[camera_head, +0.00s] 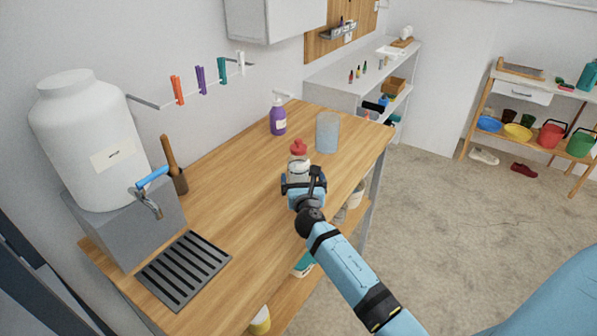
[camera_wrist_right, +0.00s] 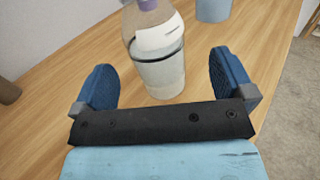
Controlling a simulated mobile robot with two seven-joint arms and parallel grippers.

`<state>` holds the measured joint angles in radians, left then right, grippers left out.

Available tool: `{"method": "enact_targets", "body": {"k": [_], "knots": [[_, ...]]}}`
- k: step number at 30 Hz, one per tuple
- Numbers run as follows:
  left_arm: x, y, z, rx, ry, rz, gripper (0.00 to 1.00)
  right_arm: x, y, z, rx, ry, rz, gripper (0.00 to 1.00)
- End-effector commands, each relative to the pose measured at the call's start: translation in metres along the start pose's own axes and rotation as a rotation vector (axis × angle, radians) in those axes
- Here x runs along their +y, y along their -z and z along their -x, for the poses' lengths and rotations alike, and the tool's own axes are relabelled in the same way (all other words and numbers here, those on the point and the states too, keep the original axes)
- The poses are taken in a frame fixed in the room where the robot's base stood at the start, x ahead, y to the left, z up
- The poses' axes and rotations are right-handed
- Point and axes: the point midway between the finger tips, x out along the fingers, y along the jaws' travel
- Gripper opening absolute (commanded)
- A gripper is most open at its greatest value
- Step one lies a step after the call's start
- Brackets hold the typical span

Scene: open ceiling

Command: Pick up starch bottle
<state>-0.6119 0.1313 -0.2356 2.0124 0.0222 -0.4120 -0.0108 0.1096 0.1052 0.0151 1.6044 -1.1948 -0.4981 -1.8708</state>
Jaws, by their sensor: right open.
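The starch bottle (camera_head: 298,160) stands upright on the wooden table, with a red cap and a pale, clear body; I cannot read its label. In the wrist view the open blue fingers (camera_wrist_right: 165,77) stand left and right of the bottle, with a visible gap on each side. My left gripper is not in view.
A purple pump bottle (camera_head: 278,120) and a blue-grey cylinder (camera_head: 327,132) stand behind the bottle. A white tank (camera_head: 90,140) with a tap, a dark drain grate (camera_head: 183,270) and a brown holder (camera_head: 178,182) are at the left. The table middle is clear.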

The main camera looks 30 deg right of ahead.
Motion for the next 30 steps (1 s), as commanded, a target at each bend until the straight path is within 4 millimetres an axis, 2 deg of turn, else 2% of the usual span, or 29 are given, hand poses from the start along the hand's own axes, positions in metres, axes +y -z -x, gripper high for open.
{"method": "enact_targets", "body": {"k": [5,9,18,19,20,27,30], "knots": [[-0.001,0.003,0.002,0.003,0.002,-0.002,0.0,0.005,-0.011,-0.026,-0.002,0.002,-0.003,1.0],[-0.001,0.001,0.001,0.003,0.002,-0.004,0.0,0.005,-0.009,-0.043,-0.001,0.001,-0.001,1.0],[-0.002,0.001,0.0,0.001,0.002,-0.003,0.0,0.005,-0.009,-0.049,-0.001,0.001,-0.001,1.0],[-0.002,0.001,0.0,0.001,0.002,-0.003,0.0,0.005,-0.009,-0.049,-0.001,0.001,-0.001,0.98],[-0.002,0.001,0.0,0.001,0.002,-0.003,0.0,0.005,-0.009,-0.049,-0.001,0.001,-0.001,0.91],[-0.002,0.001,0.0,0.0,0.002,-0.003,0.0,0.005,-0.009,-0.049,0.0,0.0,-0.001,0.37],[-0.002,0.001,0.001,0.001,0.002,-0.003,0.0,0.005,-0.01,-0.049,-0.002,0.0,-0.002,0.37]]}}
